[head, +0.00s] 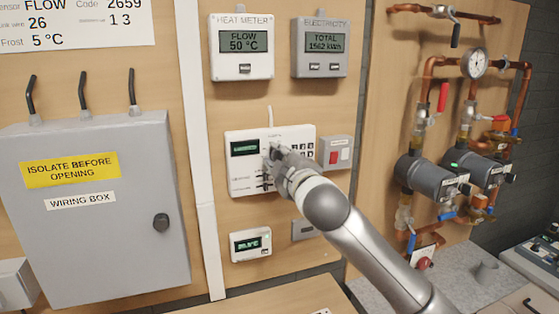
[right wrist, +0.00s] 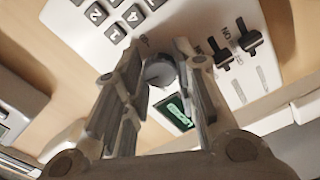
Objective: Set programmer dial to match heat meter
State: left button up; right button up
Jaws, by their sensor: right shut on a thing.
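The heat meter (head: 242,62) hangs on the wooden panel in the head view and reads FLOW 50 °C. The white programmer (head: 240,166) is below it, with a small green display (head: 244,147) whose digits I cannot read. My right gripper (head: 273,154) is at the middle of the programmer and hides its dial there. In the right wrist view, the round grey dial (right wrist: 159,71) sits between the two fingers of my right gripper (right wrist: 162,50), which is shut on it. The display (right wrist: 175,110) is partly visible there beside the fingers. My left gripper is not in view.
The programmer also has a number keypad (right wrist: 114,33) and black sliders (right wrist: 248,38). An electricity meter (head: 319,48), a switch box with a red button (head: 336,153) and a small display unit (head: 250,244) surround it. A grey wiring box (head: 95,225) stands left, copper pipework (head: 433,72) right.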

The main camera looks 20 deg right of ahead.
jog(key=shift+f+m, duration=0.1)
jog(key=shift+m, duration=0.4)
jog(key=o, duration=0.8)
jog(key=shift+c, duration=0.2)
jog(key=s, duration=1.2)
jog(key=shift+d, duration=0.25)
